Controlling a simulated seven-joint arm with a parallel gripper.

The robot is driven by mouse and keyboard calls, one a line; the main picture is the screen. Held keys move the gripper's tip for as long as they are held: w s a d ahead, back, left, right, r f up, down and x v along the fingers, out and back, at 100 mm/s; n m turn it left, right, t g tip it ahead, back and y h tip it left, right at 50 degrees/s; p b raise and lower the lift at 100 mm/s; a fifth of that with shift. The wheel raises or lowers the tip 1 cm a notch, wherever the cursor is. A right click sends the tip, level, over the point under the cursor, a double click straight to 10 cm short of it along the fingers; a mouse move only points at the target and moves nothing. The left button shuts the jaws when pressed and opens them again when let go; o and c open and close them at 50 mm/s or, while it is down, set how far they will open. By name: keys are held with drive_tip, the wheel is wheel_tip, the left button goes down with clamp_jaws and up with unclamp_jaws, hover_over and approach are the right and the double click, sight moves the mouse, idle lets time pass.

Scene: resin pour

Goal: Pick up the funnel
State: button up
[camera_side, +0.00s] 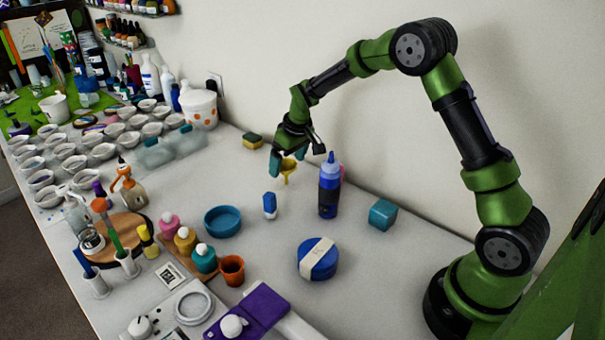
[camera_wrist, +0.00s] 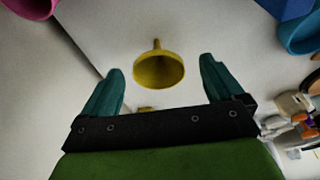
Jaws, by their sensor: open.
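The yellow funnel (camera_side: 288,166) is in the side view by the fingertips of my gripper (camera_side: 286,162), with its wide mouth up and its spout down. In the wrist view the funnel (camera_wrist: 160,70) lies between and slightly beyond my two teal fingers (camera_wrist: 161,66), with clear space on both sides. My gripper is open and holds nothing. I cannot tell whether the funnel's spout rests on the table.
A blue bottle (camera_side: 329,188) stands just right of the funnel, with a pink thing partly hidden behind it. A small blue-and-white bottle (camera_side: 270,205) stands in front. A sponge (camera_side: 252,140) lies behind, near the wall. A teal cube (camera_side: 382,214) sits farther right.

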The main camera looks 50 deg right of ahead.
sight(286, 164)
drive_tip(key=x, duration=0.4)
drive_tip(key=shift+w+d+f, duration=0.1)
drive_tip(key=shift+w+f, duration=0.15)
drive_tip(key=shift+w, duration=0.05)
drive_tip(key=shift+r, duration=0.1)
drive_tip(key=c, duration=1.1)
